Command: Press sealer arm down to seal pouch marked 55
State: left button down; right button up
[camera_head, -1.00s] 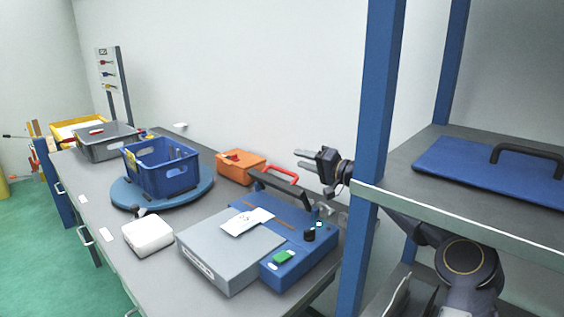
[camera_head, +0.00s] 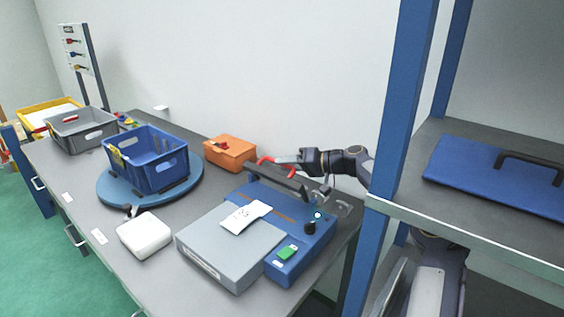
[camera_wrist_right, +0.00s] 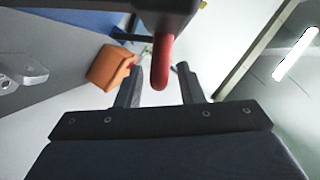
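The blue heat sealer (camera_head: 300,236) stands on the bench. Its dark sealer arm (camera_head: 278,182) is raised at a slant, with a red handle (camera_head: 264,168) at its upper end. A white pouch (camera_head: 246,216) with a dark marking, too small to read surely, lies flat across the sealer and the grey block. My right gripper (camera_head: 284,162) is at the red handle. In the right wrist view the handle (camera_wrist_right: 162,64) hangs between the two spread fingers (camera_wrist_right: 159,84), with gaps on both sides. My left gripper is not in view.
A grey block (camera_head: 222,257) adjoins the sealer. A white box (camera_head: 144,234), an orange box (camera_head: 230,153) and a blue crate (camera_head: 160,177) on a round blue turntable (camera_head: 112,193) stand left. A blue shelf post (camera_head: 394,130) is close right of my right arm.

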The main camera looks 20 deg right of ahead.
jog(key=shift+x, duration=0.85)
grip_shut()
